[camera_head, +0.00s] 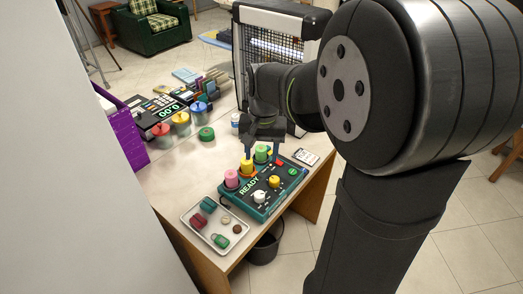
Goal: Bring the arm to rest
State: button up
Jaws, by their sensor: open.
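My gripper (262,146) hangs from my arm above the far side of a green and black device with a READY display (252,186). Its jaws are open and its fingers point down near the coloured pegs. A pink cylinder (231,179), an orange cylinder (247,167) and a green cylinder (261,154) stand in a row along the device. Whether the fingers touch the orange or green cylinder cannot be told from this view. A large part of my arm fills the right side and hides what lies behind it.
A metal tray (231,247) with small coloured items lies on the table (168,185) at the near edge. Jars with red, yellow and blue lids (180,120), a green roll (206,133) and a cash register (152,113) stand farther back. A wire-mesh panel (275,48) rises behind my gripper.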

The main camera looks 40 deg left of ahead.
aim_at(260, 194)
jog(key=shift+r, duration=0.1)
dwell(0.5)
jog(key=f, duration=1.7)
jog(key=shift+s+a+f, duration=0.15)
jog(key=shift+a+f, duration=0.05)
jog(key=shift+f, duration=0.05)
jog(key=shift+r, duration=0.15)
jog(key=shift+f, duration=0.35)
jog(key=shift+r+n, duration=0.25)
jog(key=shift+n, duration=0.55)
jog(key=n, duration=1.1)
jog(key=shift+a+n+h, duration=0.1)
jog(key=shift+n+h, duration=0.2)
jog(key=shift+n, duration=1.8)
